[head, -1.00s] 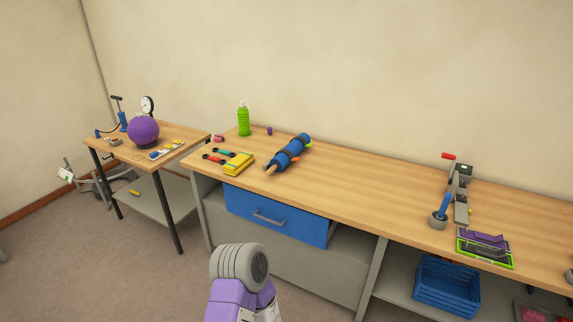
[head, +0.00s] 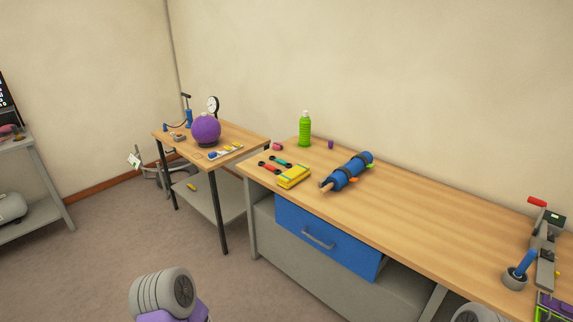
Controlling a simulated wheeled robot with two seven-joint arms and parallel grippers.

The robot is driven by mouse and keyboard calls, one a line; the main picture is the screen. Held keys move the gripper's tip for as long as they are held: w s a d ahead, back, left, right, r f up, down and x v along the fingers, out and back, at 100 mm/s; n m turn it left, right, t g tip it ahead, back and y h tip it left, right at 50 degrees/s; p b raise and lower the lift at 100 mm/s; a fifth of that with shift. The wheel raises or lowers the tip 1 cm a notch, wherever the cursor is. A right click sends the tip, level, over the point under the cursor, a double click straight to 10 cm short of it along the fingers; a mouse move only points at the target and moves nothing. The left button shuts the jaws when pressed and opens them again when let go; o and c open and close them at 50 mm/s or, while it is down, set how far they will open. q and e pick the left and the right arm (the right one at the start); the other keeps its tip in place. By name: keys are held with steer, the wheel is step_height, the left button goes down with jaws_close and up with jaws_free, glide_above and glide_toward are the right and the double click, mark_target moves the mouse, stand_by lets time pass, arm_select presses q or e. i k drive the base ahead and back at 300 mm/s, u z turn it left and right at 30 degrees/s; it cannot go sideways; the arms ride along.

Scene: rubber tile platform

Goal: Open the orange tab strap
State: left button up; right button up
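A blue roll (head: 347,171) lies on the long wooden workbench, with a light brown end sticking out toward the front left. Two dark straps go around it. A small orange tab (head: 354,180) shows low on the front strap, by the roll's right side. A green tab (head: 370,165) shows by the strap farther back. Both straps look wrapped around the roll. Neither gripper is in view; only parts of my arms show at the bottom edge, well short of the roll.
The workbench (head: 420,215) has bare top right of the roll. Yellow pack (head: 293,176), green bottle (head: 305,129) and a small purple item (head: 331,145) stand nearby. A blue drawer (head: 325,238) is below. A side table (head: 240,151) with a purple ball (head: 205,130) is at left.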

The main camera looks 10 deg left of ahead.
mark_target(349, 174)
steer(key=u, duration=0.5)
steer(key=i, duration=1)
steer(key=z, duration=0.6)
steer(key=i, duration=0.85)
steer(key=z, duration=0.9)
